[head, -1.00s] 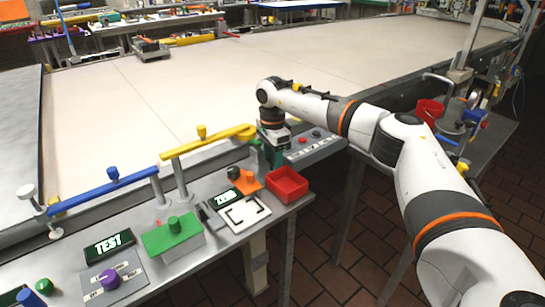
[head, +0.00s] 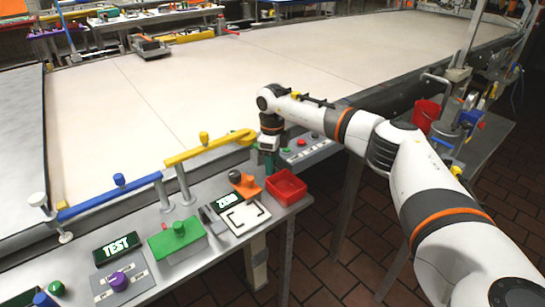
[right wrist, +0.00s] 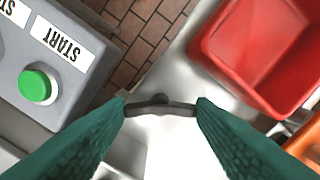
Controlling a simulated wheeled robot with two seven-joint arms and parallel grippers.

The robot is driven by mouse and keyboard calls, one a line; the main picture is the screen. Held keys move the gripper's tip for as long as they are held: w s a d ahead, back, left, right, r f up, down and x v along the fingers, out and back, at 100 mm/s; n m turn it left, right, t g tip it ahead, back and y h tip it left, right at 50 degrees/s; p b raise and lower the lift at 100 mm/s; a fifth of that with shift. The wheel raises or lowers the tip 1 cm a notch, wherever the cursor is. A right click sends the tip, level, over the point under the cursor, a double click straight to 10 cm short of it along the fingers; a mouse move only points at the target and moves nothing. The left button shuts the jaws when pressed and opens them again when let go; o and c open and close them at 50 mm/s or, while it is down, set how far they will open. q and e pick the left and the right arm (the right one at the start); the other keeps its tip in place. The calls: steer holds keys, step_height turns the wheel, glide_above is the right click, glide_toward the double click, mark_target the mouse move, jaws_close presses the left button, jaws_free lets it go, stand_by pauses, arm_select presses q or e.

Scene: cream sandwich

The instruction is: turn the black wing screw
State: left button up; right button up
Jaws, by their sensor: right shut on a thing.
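The black wing screw (right wrist: 160,104) shows in the right wrist view, its two wings stretched left and right with a round hub in the middle. My right gripper (right wrist: 161,109) has its two teal fingers shut on the wing screw, one fingertip at each wing end. In the head view my right gripper (head: 269,158) points down at the table's far edge, just behind the red bin. The screw cannot be made out in the head view. My left gripper is not in view.
The red bin (head: 286,187) and an orange piece (head: 248,187) stand close to my right gripper. A grey box with a green START button (right wrist: 38,86) is on the other side. The yellow bar (head: 205,150) runs along the conveyor edge. Brick floor lies beyond the table.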

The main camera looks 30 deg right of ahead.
steer(key=shift+r+m+p, duration=0.1)
steer(key=shift+m+p, duration=0.5)
steer(key=shift+m, duration=1.3)
steer(key=o, duration=0.7)
step_height(320, 180, up, 12)
steer(key=b, duration=0.1)
steer(key=shift+b, duration=0.4)
